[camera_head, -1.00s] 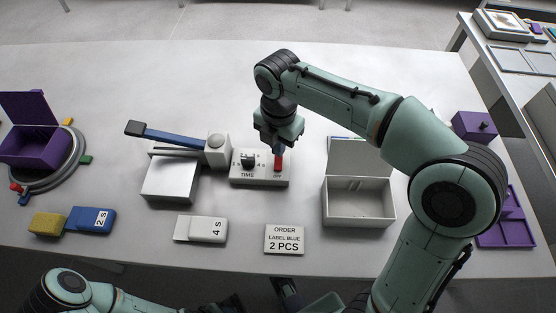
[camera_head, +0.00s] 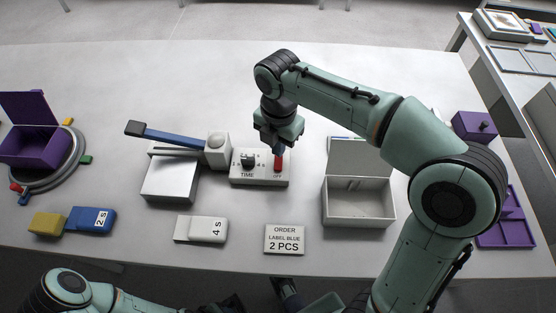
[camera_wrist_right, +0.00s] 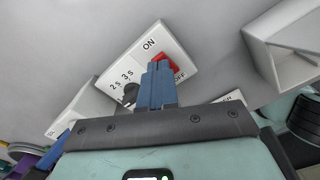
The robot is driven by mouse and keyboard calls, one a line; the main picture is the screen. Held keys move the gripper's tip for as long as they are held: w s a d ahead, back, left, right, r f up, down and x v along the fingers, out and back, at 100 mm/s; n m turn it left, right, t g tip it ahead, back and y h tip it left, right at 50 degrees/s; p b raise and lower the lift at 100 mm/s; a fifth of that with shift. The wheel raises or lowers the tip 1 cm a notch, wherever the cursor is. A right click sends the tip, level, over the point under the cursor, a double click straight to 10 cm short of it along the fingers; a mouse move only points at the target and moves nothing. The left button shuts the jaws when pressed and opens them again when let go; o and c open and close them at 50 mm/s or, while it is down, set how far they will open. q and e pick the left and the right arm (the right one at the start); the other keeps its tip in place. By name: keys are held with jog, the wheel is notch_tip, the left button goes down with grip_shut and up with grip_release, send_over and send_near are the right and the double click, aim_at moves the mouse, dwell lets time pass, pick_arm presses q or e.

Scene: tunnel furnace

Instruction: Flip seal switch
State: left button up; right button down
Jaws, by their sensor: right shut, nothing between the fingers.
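The seal control box (camera_head: 245,181) is light grey, with a dark TIME knob (camera_head: 248,161) and a red switch (camera_head: 279,164) above an OFF label. The red switch (camera_wrist_right: 170,64) also shows in the right wrist view, between ON and OFF. My right gripper (camera_head: 278,150) is shut and empty, with its blue fingertips right at the switch; they partly cover it in the wrist view (camera_wrist_right: 158,68). I cannot tell whether they touch it. My left arm is at the bottom left edge; its gripper's opening cannot be made out.
Left of the box stands a sealer (camera_head: 169,180) with a raised blue lever (camera_head: 170,137). An open grey box (camera_head: 358,218) is at the right. An order card (camera_head: 284,239) and a 4 S block (camera_head: 201,229) lie in front. Purple containers stand at both sides.

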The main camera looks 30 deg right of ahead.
jog(key=shift+f+b, duration=0.7)
jog(key=shift+f, duration=0.4)
dwell(0.6)
jog(key=shift+s+r+p, duration=0.1)
jog(key=shift+r+p, duration=0.25)
jog(key=shift+p, duration=0.05)
notch_tip(320, 180, up, 4)
jog(key=p, duration=0.4)
jog(key=shift+r, duration=0.1)
notch_tip(320, 180, up, 2)
jog(key=shift+r+p, duration=0.15)
jog(key=shift+p, duration=0.95)
